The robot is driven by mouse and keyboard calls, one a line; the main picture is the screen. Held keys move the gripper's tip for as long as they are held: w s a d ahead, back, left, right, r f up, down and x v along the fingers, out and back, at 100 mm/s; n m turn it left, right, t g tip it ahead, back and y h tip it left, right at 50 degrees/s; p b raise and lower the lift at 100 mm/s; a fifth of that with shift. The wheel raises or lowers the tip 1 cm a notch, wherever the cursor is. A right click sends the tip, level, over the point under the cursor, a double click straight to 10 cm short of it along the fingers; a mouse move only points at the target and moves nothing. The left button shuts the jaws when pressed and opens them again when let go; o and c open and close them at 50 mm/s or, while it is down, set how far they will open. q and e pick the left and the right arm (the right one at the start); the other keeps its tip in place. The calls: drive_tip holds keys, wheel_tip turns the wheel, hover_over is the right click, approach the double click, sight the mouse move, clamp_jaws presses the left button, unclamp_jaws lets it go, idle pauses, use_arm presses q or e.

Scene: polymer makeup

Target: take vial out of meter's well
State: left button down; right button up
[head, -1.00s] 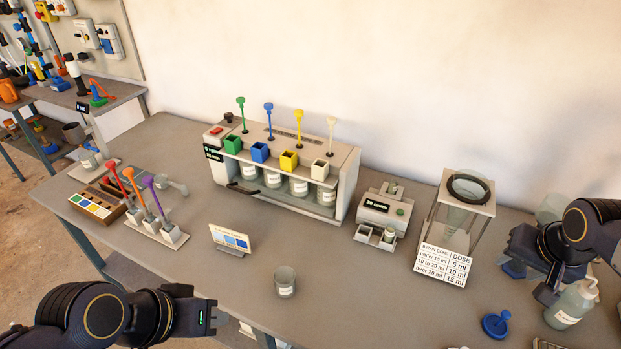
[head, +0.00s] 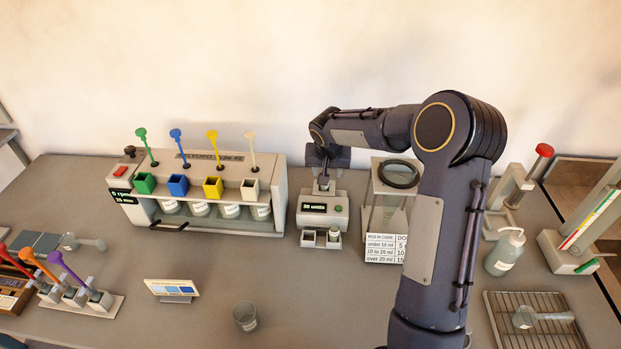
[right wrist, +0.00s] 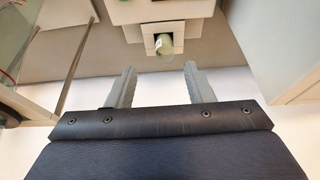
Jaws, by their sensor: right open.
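The meter (head: 311,208) is a small pale box with a dark display and a green button, in the middle of the head view. Two square cells stick out at its front. A small capped vial (head: 335,230) stands in the right cell. In the right wrist view a rounded, greenish vial top (right wrist: 165,45) shows in a square cell, just beyond my fingertips. My right gripper (head: 323,184) appears over the meter's top in the head view. In the wrist view its fingers (right wrist: 160,83) are apart with nothing between them. My left gripper is out of view.
The mixer cabinet (head: 280,215) with coloured cups stands left of the meter. A clear-sided stand (head: 385,170) with a dose card (head: 384,248) stands close on its right, partly behind my right arm. A clear cup (head: 245,316) stands in front. The table between is bare.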

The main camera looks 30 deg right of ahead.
sight(324, 188)
drive_tip(key=shift+w+d+f+p, duration=0.15)
drive_tip(key=shift+w+f, duration=0.35)
drive_tip(key=shift+f, duration=0.1)
drive_tip(key=shift+w+d+f+p, duration=0.15)
drive_tip(key=shift+w+f, duration=0.3)
drive_tip(key=shift+f, duration=0.45)
drive_tip(key=p+x, duration=0.2)
drive_tip(key=x, duration=0.2)
drive_tip(key=shift+w+r, duration=0.1)
drive_tip(key=shift+w, duration=0.05)
drive_tip(key=shift+w+d+f, duration=0.15)
drive_tip(key=shift+f, duration=0.4)
clamp_jaws()
drive_tip(key=shift+r, duration=0.2)
